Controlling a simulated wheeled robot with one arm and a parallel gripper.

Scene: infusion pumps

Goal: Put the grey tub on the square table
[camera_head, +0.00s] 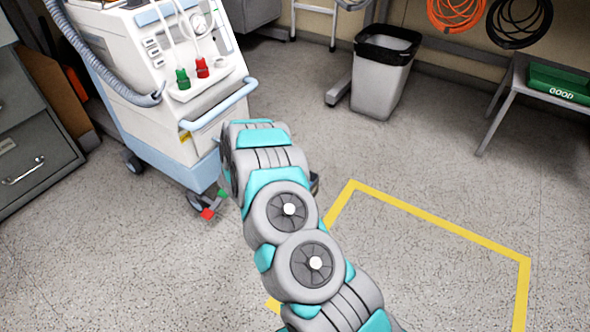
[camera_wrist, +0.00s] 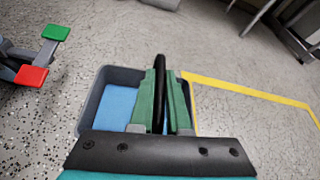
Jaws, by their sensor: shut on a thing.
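The grey tub (camera_wrist: 92,112), with a blue inside, is just beyond my wrist in the wrist view. My gripper (camera_wrist: 162,78) has green fingers on both sides of a dark upright strip of the tub and is shut on it. The near part of the tub is hidden by the gripper's body. In the head view my arm hides the gripper and nearly all of the tub; only a small dark edge (camera_head: 315,184) shows beside the arm. I cannot tell whether the tub touches the floor. No table can be clearly identified as the square one.
A white medical machine on wheels (camera_head: 180,125) stands left of my arm, with red and green pedals (camera_wrist: 32,76) low beside the tub. Yellow floor tape (camera_head: 440,222) lies right. A grey bin (camera_head: 382,85) stands behind. A bench (camera_head: 516,88) holds a green box (camera_head: 560,84).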

